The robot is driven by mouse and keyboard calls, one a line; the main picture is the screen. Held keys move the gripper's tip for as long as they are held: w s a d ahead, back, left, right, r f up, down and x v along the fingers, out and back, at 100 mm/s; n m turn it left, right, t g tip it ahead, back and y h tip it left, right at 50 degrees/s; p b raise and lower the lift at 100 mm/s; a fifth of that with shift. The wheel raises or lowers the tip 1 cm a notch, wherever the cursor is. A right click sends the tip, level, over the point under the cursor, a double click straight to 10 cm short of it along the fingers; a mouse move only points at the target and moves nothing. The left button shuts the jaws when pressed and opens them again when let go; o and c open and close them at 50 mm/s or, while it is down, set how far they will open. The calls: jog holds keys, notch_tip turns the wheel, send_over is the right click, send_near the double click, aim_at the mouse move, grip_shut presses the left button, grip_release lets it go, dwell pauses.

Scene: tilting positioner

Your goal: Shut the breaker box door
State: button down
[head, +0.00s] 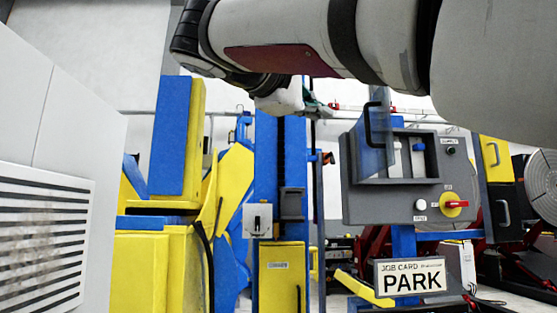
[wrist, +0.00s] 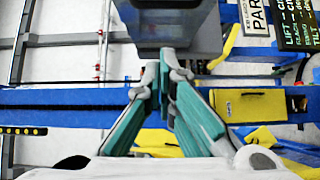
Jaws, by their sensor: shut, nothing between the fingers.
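The breaker box (head: 433,168) is a grey housing at the upper left of a grey control panel (head: 372,208) in the head view. Its door (head: 376,132), smoky and see-through with a dark handle, stands open, with a blue and a white part showing beside it. My gripper (head: 322,108) is left of the door at about handle height, partly hidden by my arm. In the wrist view, my gripper (wrist: 166,58) has its teal fingers together and empty. A dark grey box-like body (wrist: 175,38) lies just beyond the tips; contact cannot be told.
Below the breaker box are a red-yellow rotary switch (head: 454,204) and a PARK sign (head: 411,278). A blue post (head: 265,150) with a yellow cabinet (head: 282,280) stands left of the panel. Yellow and blue machinery (head: 178,140) stands further left.

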jog(key=w+d+p, duration=0.1)
jog(key=w+d, duration=0.2)
jog(key=d, duration=0.4)
jog(key=shift+w+d, duration=0.2)
jog(key=shift+w, duration=0.2)
